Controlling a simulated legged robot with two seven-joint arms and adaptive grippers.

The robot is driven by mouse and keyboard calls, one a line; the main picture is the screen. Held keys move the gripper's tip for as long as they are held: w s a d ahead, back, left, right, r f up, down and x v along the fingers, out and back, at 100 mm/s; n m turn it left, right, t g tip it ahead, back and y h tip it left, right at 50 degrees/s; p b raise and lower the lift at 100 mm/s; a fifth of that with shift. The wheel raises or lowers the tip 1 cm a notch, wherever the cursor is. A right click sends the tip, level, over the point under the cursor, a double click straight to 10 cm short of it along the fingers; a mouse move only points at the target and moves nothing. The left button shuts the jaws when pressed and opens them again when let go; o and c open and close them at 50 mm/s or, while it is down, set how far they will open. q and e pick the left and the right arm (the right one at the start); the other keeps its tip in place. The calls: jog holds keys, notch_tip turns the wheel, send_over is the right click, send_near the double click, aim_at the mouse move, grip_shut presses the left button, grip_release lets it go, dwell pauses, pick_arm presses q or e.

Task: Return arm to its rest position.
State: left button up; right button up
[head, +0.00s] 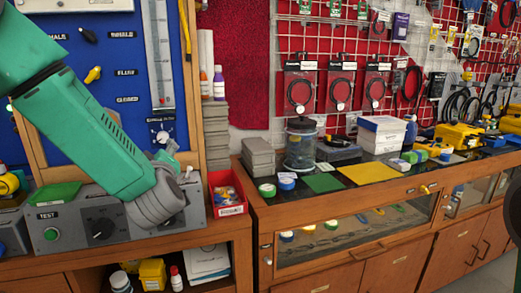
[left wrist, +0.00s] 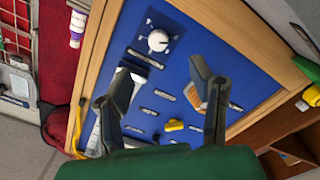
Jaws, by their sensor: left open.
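My left arm comes in from the left in the head view, green with a grey wrist joint in front of the blue panel (head: 97,48) and over the grey test box (head: 75,222). In the left wrist view my left gripper (left wrist: 160,72) is open, its two dark fingers well apart with nothing between them. The blue panel (left wrist: 180,92) lies beyond the fingers, with a white knob (left wrist: 158,40) and a yellow knob (left wrist: 174,125). The fingers are not clearly visible in the head view.
The test box carries a black knob (head: 102,228) and a green button (head: 51,234). A red bin (head: 228,210) stands beside it. At right, a wooden counter (head: 300,209) holds a glass jar (head: 300,147), stacked white boxes (head: 381,133) and a yellow mat (head: 369,174). Cables hang behind.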

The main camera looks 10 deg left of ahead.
pick_arm(q)
jog(key=s+d+f+m+g+h, duration=0.2)
jog(key=s+f+m, duration=0.15)
jog(key=f, duration=0.55)
jog(key=s+d+f+m+g+h, duration=0.1)
jog(key=s+d+f+m+h, duration=0.2)
jog(key=f, duration=0.6)
jog(key=s+d+f+m+g+h, duration=0.2)
jog(key=s+f+m, duration=0.15)
jog(key=f, duration=0.55)
jog(key=s+d+f+m+g, duration=0.1)
jog(key=s+f+g, duration=0.1)
jog(key=s+f, duration=0.3)
jog(key=s+f+m+g+h, duration=0.1)
jog(key=s+f+g, duration=0.2)
jog(key=s+f, duration=0.3)
jog(key=s, duration=0.4)
jog(key=shift+s+d+f+m+h, duration=0.15)
jog(key=shift+s+d+m+h, duration=0.15)
jog(key=shift+s+d+m, duration=0.1)
jog(key=s+f+g, duration=0.1)
jog(key=s, duration=0.3)
jog(key=s+f+m+g, duration=0.1)
jog(key=s+g, duration=0.1)
jog(key=s, duration=0.2)
jog(key=s+f+m+g, duration=0.1)
jog(key=s, duration=0.4)
jog(key=shift+f+g+h, duration=0.3)
jog(key=shift+f, duration=0.1)
jog(key=shift+c, duration=0.4)
